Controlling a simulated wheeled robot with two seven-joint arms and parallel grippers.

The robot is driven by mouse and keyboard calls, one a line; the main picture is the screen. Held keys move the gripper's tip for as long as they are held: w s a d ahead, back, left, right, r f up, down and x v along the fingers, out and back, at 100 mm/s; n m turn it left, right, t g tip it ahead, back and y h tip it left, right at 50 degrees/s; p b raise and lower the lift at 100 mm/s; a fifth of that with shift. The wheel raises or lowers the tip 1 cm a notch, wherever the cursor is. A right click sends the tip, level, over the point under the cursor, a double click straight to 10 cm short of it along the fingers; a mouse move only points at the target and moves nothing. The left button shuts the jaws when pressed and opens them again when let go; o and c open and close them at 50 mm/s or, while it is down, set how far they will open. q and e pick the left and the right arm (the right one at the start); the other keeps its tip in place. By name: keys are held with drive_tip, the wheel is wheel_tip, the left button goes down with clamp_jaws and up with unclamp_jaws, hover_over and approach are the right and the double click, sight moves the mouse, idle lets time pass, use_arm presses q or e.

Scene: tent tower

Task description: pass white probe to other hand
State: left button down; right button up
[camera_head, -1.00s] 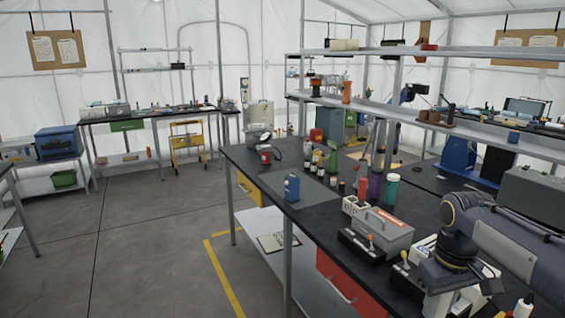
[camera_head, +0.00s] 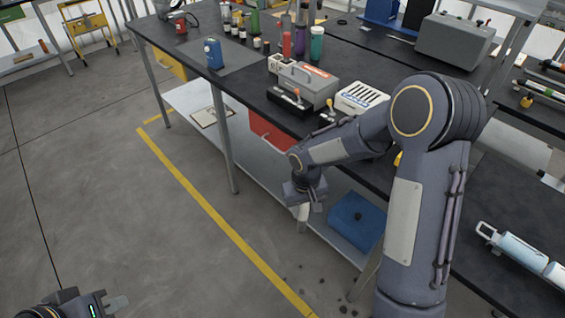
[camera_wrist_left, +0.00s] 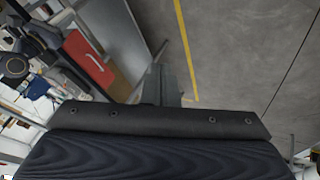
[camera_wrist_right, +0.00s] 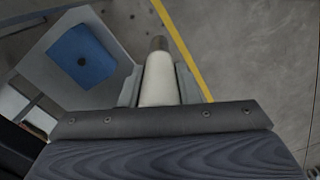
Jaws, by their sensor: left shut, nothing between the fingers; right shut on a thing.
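My right gripper (camera_head: 306,196) is shut on the white probe (camera_head: 302,216), which hangs below it in front of the workbench edge. In the right wrist view the white probe (camera_wrist_right: 158,82) sits between the two fingers, pale and cylindrical with a darker tip pointing away from the hand. My left gripper (camera_head: 115,304) is at the bottom left of the head view, over the floor and well apart from the probe. In the left wrist view its fingers (camera_wrist_left: 166,84) are shut together with nothing between them.
The black workbench (camera_head: 240,88) carries a grey toolbox (camera_head: 308,84), a white rack (camera_head: 361,99) and several bottles. A blue bin (camera_head: 356,222) stands on its lower shelf. The floor (camera_head: 110,200) between my grippers is clear.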

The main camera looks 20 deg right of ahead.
use_arm(q)
drive_tip(key=c, duration=2)
unclamp_jaws()
drive_tip(key=shift+o, duration=1)
drive_tip(key=shift+d, duration=0.2)
drive_tip(key=o, duration=0.8)
drive_tip(key=w+d+n+g+h, duration=0.2)
drive_tip(key=d+n+g+h, duration=0.1)
drive_tip(key=d+h, duration=0.2)
drive_tip(key=shift+w+d+n, duration=0.3)
drive_tip(key=shift+d, duration=0.95)
drive_tip(key=w+d+f+n+t+h, duration=0.2)
drive_tip(key=w+d+f+n+h, duration=0.15)
drive_tip(key=w+n, duration=0.55)
drive_tip(key=w+d+f+n+t+h, duration=0.2)
drive_tip(key=w+d+f+n, duration=0.25)
drive_tip(key=w+n, duration=0.4)
drive_tip(key=x, duration=1.2)
drive_tip(key=shift+n, duration=0.35)
use_arm(e)
drive_tip(key=w+a+r+n, duration=0.4)
drive_tip(key=a+r+n, duration=0.4)
drive_tip(key=a, duration=0.6)
wheel_tip(320, 180, up, 2)
drive_tip(key=shift+a+r, duration=0.1)
drive_tip(key=shift+a, duration=0.15)
use_arm(q)
drive_tip(key=shift+t, duration=0.3)
